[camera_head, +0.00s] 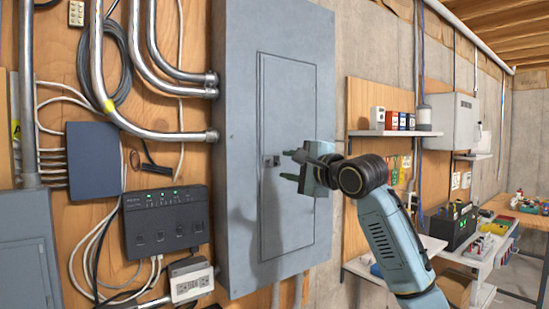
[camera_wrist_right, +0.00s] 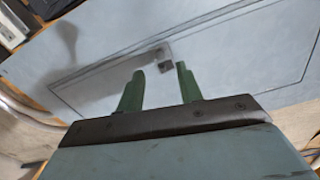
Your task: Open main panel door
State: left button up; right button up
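The main panel (camera_head: 235,150) is a tall grey metal box on the wooden wall. Its door (camera_head: 288,110) is a narrow inset rectangle and looks shut, flush with the front. A small dark latch (camera_head: 271,161) sits at the door's left edge, about mid-height. My right gripper (camera_head: 290,164) is in front of the door, just right of the latch, with its fingers apart and nothing between them. In the right wrist view the green fingers (camera_wrist_right: 160,85) point toward the latch (camera_wrist_right: 165,66), with a gap to it. My left gripper is not in view.
Left of the panel are metal conduits (camera_head: 97,70), a dark blue box (camera_head: 93,160) and a black device with green lights (camera_head: 166,222). To the right are a shelf (camera_head: 395,133) and a bench (camera_head: 490,250) holding bins.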

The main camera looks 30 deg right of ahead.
aim_at(272, 162)
jog(key=w, duration=0.2)
jog(key=w+p, duration=0.1)
jog(key=w, duration=0.3)
jog(key=shift+w+a+p, duration=0.2)
jog(key=shift+a+p, duration=0.05)
jog(key=shift+p, duration=0.1)
grip_shut()
